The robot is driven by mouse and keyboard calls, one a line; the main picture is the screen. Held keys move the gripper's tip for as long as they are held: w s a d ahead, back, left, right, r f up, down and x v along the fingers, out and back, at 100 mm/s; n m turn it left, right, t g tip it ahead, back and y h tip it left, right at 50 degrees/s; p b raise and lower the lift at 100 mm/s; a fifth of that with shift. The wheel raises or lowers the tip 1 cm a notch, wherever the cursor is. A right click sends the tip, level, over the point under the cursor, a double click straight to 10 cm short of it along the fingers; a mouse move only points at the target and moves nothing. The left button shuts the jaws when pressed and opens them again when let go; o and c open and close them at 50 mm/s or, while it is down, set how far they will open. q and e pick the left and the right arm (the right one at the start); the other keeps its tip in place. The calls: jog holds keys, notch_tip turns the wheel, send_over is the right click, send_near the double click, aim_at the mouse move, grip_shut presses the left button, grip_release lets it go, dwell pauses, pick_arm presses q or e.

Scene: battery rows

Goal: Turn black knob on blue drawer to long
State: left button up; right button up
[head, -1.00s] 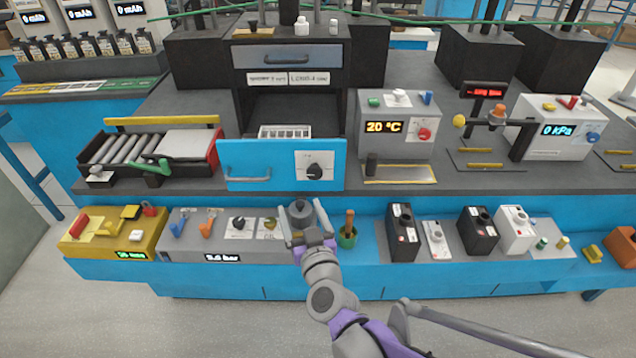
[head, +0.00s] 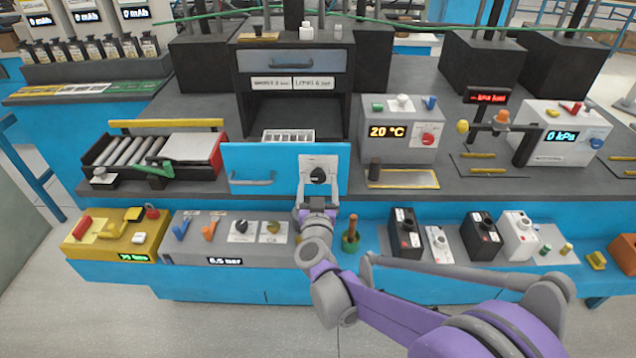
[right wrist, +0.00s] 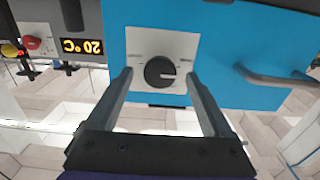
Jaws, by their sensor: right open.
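The blue drawer (head: 275,157) is the bright blue front panel below the dark cabinet opening, with a bar handle (head: 252,178) on its left half. A white plate on its right half carries the black knob (head: 317,174), which also shows in the right wrist view (right wrist: 159,72). The knob's white pointer line lies about level in the wrist view; the plate's labels are too small to read. My right gripper (head: 318,187) is open in front of the knob, one finger toward each side of it, and is not shut on it. My left gripper is not in view.
A grey box reading 20 °C (head: 403,128) stands right of the drawer. Below are a grey switch panel (head: 226,252), a green cup with a brown-handled tool (head: 350,240) and black boxes (head: 404,233). A roller conveyor (head: 155,158) stands at left.

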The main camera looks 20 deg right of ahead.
jog(key=shift+w+d, duration=0.1)
jog(key=shift+w, duration=0.2)
grip_shut()
jog(key=shift+m, duration=0.3)
jog(key=m+b, duration=0.1)
jog(key=m, duration=1)
dwell(0.4)
dwell(0.4)
